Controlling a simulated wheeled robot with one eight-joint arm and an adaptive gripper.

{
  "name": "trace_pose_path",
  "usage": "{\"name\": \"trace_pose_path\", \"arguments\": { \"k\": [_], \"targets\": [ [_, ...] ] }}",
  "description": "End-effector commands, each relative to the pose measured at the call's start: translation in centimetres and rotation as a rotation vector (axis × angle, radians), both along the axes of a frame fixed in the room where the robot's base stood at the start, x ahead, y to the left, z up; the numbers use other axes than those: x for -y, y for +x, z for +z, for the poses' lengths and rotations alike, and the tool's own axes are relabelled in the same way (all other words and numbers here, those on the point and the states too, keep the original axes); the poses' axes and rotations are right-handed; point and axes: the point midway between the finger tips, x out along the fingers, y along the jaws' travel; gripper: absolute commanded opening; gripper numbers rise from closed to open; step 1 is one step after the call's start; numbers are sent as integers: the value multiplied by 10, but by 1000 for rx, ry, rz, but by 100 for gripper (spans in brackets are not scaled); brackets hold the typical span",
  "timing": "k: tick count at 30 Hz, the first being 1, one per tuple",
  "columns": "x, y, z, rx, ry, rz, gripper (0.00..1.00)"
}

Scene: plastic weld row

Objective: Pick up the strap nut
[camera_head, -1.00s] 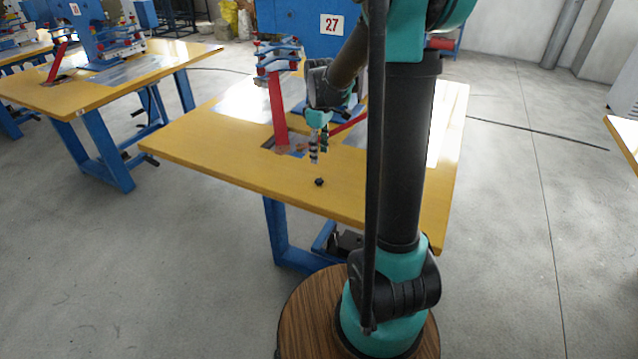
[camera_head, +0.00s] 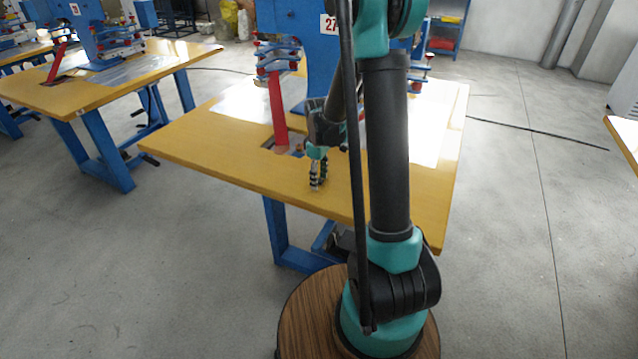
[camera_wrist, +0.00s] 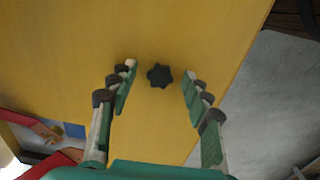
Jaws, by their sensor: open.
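The strap nut is a small black lobed knob (camera_wrist: 160,76) lying on the yellow tabletop (camera_wrist: 60,50) in the wrist view. My gripper (camera_wrist: 158,80) is open, with one finger on each side of the nut and a gap to both. In the head view my gripper (camera_head: 317,187) is low over the front part of the yellow table (camera_head: 220,160), pointing down. There the nut cannot be made out and seems hidden by the fingers.
A blue machine marked 27 (camera_head: 305,20) stands at the back of the table, with a red lever (camera_head: 277,115) left of my gripper. The table's front edge is close to the fingers. The tabletop left of them is clear. Another yellow table (camera_head: 110,75) stands at the left.

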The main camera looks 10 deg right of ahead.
Motion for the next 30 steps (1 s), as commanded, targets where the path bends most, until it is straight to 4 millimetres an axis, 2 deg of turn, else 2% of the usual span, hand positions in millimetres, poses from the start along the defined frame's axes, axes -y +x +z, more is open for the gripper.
{"name": "trace_pose_path", "arguments": {
  "k": [5,6,15,25,30],
  "targets": [
    [0,0,0,0,0,0,49],
    [0,0,0,0,0,0,46],
    [0,0,0,0,0,0,9],
    [0,0,1,0,0,0,9],
    [0,0,10,0,0,0,9]
  ]
}}
